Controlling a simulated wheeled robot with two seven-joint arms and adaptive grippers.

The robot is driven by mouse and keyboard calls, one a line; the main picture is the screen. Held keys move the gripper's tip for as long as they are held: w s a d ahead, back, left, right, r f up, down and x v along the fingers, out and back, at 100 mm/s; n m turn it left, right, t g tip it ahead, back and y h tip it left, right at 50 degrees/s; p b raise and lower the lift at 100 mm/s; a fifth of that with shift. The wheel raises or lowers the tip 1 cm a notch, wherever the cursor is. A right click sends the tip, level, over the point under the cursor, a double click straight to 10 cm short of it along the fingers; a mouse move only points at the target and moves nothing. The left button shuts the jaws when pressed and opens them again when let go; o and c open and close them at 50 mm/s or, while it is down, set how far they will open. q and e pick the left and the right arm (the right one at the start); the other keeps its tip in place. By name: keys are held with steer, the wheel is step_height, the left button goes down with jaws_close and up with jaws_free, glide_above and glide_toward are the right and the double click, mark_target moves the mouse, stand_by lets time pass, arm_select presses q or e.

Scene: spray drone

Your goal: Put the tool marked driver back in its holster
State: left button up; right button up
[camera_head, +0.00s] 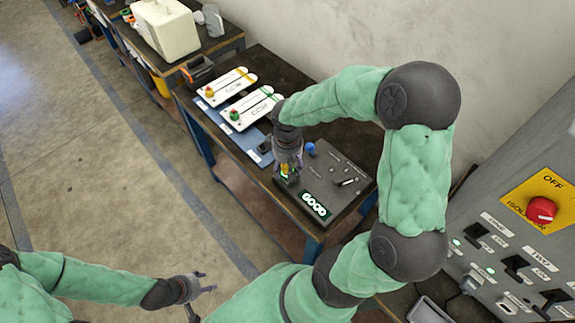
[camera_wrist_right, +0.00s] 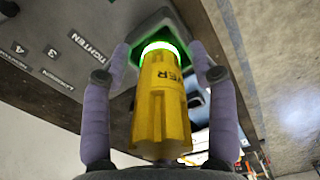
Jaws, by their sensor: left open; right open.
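The yellow driver (camera_wrist_right: 162,105), with part of its lettering showing, points into a dark grey holster (camera_wrist_right: 163,22) in the right wrist view. A green lit ring (camera_wrist_right: 160,47) glows where they meet. My right gripper (camera_wrist_right: 157,68) is open, with one finger on each side of the driver; I cannot tell whether they touch it. In the head view, my right gripper (camera_head: 288,172) reaches down at the left part of the grey station (camera_head: 325,165) and mostly hides the driver. My left gripper (camera_head: 205,282) is open and empty, over the floor at lower left.
A grey panel with a red isolator knob (camera_head: 541,210) stands at right.

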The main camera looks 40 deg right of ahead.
steer(key=shift+r, duration=0.1)
steer(key=shift+r, duration=0.35)
step_height(320, 180, up, 11)
steer(key=p, duration=0.3)
steer(key=shift+r, duration=0.2)
